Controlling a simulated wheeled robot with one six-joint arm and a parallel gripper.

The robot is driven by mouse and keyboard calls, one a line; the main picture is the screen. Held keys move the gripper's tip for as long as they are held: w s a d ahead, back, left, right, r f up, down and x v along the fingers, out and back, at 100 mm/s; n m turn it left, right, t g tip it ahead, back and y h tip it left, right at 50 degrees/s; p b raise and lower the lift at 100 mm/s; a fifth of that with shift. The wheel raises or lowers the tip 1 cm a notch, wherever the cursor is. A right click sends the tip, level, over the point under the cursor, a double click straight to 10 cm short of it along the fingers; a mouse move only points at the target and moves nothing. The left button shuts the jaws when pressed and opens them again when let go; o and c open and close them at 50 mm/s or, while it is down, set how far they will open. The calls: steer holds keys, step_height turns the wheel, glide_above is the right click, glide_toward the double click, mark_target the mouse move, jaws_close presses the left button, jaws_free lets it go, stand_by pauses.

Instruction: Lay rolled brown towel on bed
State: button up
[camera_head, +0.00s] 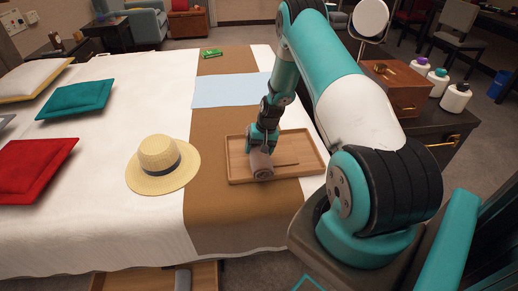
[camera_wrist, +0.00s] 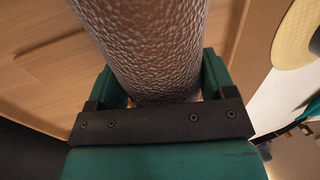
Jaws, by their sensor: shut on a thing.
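The rolled brown towel (camera_head: 261,168) is upright between the fingers of my gripper (camera_head: 262,150), over the left part of a wooden tray on the bed. It looks greyish brown. In the wrist view the textured towel (camera_wrist: 150,45) fills the space between the two green fingers of my gripper (camera_wrist: 160,85), which is shut on it. Whether its lower end touches the tray I cannot tell. The bed (camera_head: 100,210) has a white cover and a brown runner (camera_head: 215,205) across it.
The wooden tray (camera_head: 309,142) lies on the runner with a thin dark stick in it. A straw hat (camera_head: 158,168) lies to the left. A light blue cloth (camera_head: 225,92) and a green packet (camera_head: 212,53) lie farther back. Red (camera_head: 35,170) and teal (camera_head: 75,99) pillows are at far left.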

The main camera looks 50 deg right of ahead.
steer(key=shift+f+b, duration=0.5)
steer(key=shift+f, duration=0.1)
steer(key=o, duration=1)
steer(key=shift+r, duration=0.15)
